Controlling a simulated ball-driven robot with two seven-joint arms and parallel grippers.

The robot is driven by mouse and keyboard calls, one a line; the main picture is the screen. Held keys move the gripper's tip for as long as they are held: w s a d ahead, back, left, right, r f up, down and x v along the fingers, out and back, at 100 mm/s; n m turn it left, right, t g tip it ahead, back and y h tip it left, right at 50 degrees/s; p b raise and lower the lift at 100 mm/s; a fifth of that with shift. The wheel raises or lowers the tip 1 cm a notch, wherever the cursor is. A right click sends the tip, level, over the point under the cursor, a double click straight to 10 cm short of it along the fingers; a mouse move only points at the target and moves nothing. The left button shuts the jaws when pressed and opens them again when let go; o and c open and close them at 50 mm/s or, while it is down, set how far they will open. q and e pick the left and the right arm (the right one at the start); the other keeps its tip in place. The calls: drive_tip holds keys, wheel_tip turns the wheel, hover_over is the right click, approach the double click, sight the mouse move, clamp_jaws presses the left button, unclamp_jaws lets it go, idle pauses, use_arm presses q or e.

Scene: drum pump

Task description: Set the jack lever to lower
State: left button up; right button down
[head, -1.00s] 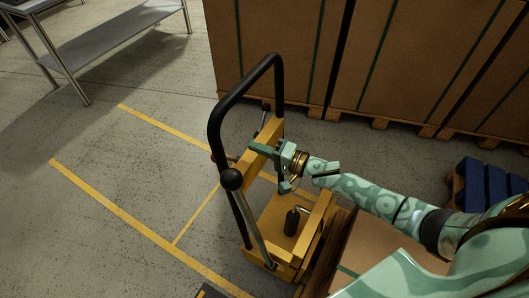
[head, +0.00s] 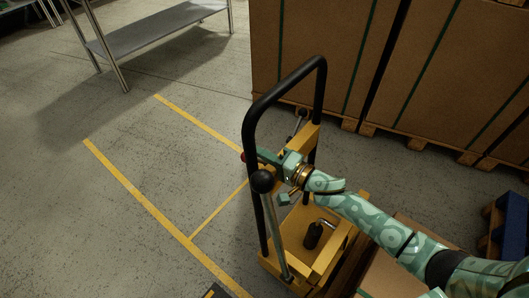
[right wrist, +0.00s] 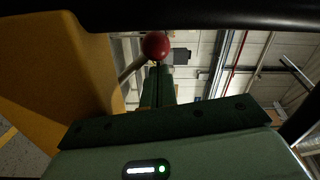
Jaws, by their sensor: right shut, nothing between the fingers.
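A yellow jack cart (head: 318,262) with a black hoop handle (head: 250,130) stands on the floor in the head view. A lever with a red ball knob (head: 243,156) shows at its left side, partly hidden by the hoop. In the right wrist view the red knob (right wrist: 156,45) sits on a short metal rod that slants down left to a yellow panel (right wrist: 70,60). My right gripper (head: 262,156) is shut and empty, with its tips close to the red knob; I cannot tell whether they touch. My left gripper is not in view.
A long metal lever with a black ball (head: 262,181) rises at the cart's front left. A smaller lever (head: 301,118) is at its back. Strapped cartons (head: 420,70) on pallets stand behind. A metal table (head: 160,40) is upper left. The left floor is clear.

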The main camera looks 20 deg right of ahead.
use_arm(q)
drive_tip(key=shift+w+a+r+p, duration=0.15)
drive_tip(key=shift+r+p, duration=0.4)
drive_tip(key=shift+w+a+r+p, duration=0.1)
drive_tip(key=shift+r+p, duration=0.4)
drive_tip(key=shift+p, duration=0.05)
use_arm(e)
drive_tip(key=s+a+f+n, duration=0.1)
drive_tip(key=a+n, duration=0.1)
drive_tip(key=shift+s+a+f+n, duration=0.2)
drive_tip(key=shift+s+f+n, duration=0.1)
drive_tip(key=shift+s+f, duration=0.1)
